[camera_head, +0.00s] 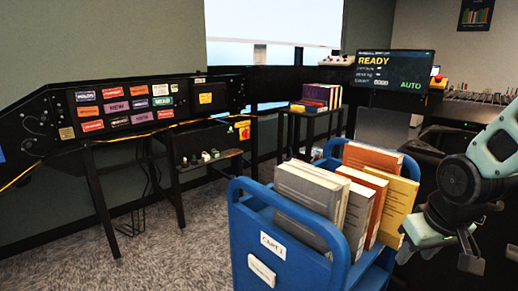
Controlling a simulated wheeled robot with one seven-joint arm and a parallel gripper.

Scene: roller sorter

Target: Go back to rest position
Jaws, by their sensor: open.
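My gripper (470,252) is at the lower right, pointing down, beside the right side of the blue book cart. It is open, and nothing shows between its fingers. My arm comes in from the right edge of the picture. The blue cart (240,215) stands upright in the lower middle with a white label on its end. It holds several upright books: grey ones (305,200), an orange one (372,158) and a yellow one (398,205). My gripper is apart from the books, to the right of the yellow one.
A black sorter panel (60,105) with coloured labels runs along the left wall on dark legs. A small stand (300,113) with stacked books is behind the cart. A screen reading READY (394,70) is at the back right. Carpet (165,255) is clear at the lower left.

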